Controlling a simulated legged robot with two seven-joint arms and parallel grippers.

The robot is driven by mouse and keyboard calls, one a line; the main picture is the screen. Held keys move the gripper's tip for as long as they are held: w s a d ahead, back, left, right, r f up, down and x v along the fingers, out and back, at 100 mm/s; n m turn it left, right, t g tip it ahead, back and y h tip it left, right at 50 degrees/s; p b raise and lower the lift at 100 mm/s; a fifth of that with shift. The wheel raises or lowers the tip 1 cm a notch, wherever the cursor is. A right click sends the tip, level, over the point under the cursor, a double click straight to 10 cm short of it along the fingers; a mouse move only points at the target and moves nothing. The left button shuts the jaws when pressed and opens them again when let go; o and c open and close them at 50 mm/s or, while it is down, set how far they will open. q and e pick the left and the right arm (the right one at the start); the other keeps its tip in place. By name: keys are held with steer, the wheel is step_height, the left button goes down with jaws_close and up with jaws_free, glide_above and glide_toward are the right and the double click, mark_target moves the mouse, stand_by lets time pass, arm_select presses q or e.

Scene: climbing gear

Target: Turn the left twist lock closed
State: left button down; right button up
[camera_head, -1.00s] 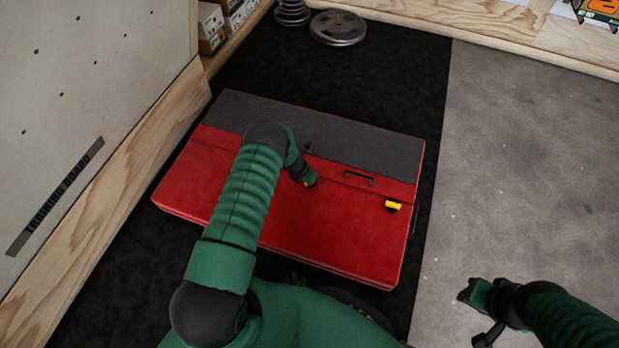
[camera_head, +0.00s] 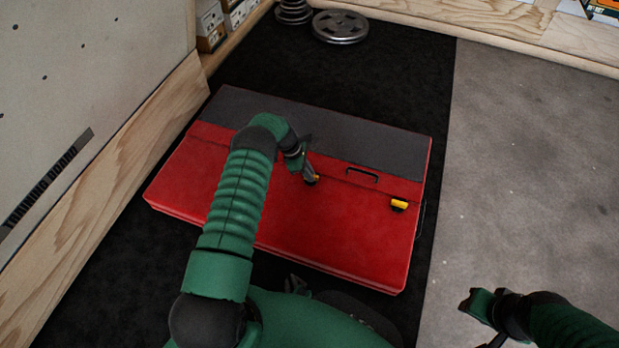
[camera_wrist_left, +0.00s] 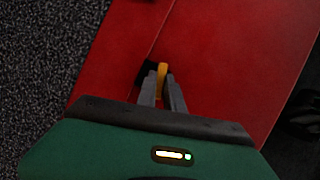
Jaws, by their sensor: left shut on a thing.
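A red crash pad (camera_head: 330,225) with a dark grey band (camera_head: 370,145) lies flat on the black mat. The left twist lock (camera_head: 316,178), yellow on a black base, is largely covered by my left gripper (camera_head: 311,180). In the left wrist view its yellow tab (camera_wrist_left: 162,76) stands between the two fingers, which are shut on it. The right twist lock (camera_head: 399,204) is yellow and black and stands free on the pad. My right gripper (camera_head: 474,303) is over the grey floor at the lower right, away from the pad; its finger opening is unclear.
A black handle (camera_head: 363,174) sits between the two locks. Metal weight plates (camera_head: 340,27) lie beyond the pad. A wooden-edged wall (camera_head: 100,180) runs along the left. The grey floor (camera_head: 530,160) on the right is clear.

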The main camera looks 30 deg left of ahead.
arm_select(q)
steer(key=shift+a+f+m+g+b, duration=0.15)
steer(key=shift+m+g+b, duration=0.15)
steer(key=shift+m+b, duration=1.1)
steer(key=shift+r, duration=0.2)
steer(key=c, duration=1.5)
jaws_free()
steer(key=shift+o, duration=0.2)
steer(key=p+v, duration=0.9)
steer(key=v, duration=0.7)
steer(key=shift+w+a+r, duration=0.3)
steer(key=shift+a+r, duration=0.05)
